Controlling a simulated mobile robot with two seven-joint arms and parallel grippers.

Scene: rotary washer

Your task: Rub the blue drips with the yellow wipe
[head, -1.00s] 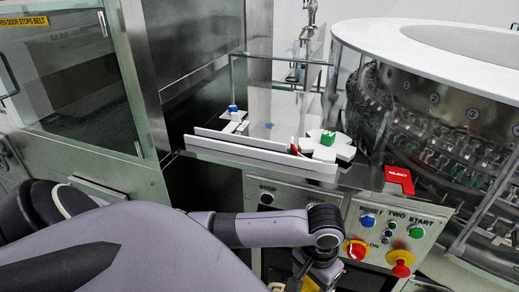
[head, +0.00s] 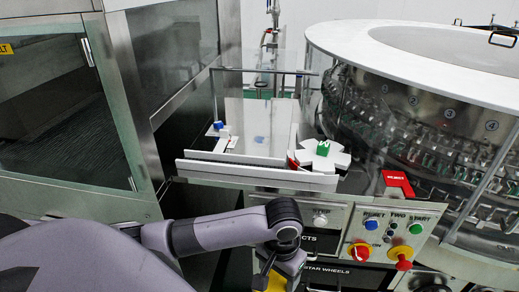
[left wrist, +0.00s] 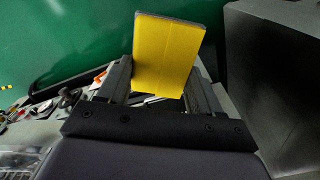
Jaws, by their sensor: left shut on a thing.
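My left gripper (head: 277,275) is at the bottom of the head view, in front of the control panel and below the tabletop. It is shut on the yellow wipe (left wrist: 166,50), a flat block between its fingers in the left wrist view. Only a small part of the wipe (head: 276,284) shows in the head view. A small faint blue patch, the blue drips (head: 259,139), lies on the shiny plate (head: 243,115) behind the white rails. The wipe is well apart from it. My right gripper is not in view.
White rails (head: 255,177) edge the front of the plate. A blue block (head: 218,126) stands at left, a white star wheel with a green block (head: 323,148) at right. The panel has several buttons and knobs (head: 404,253). The round washer (head: 430,70) fills the right.

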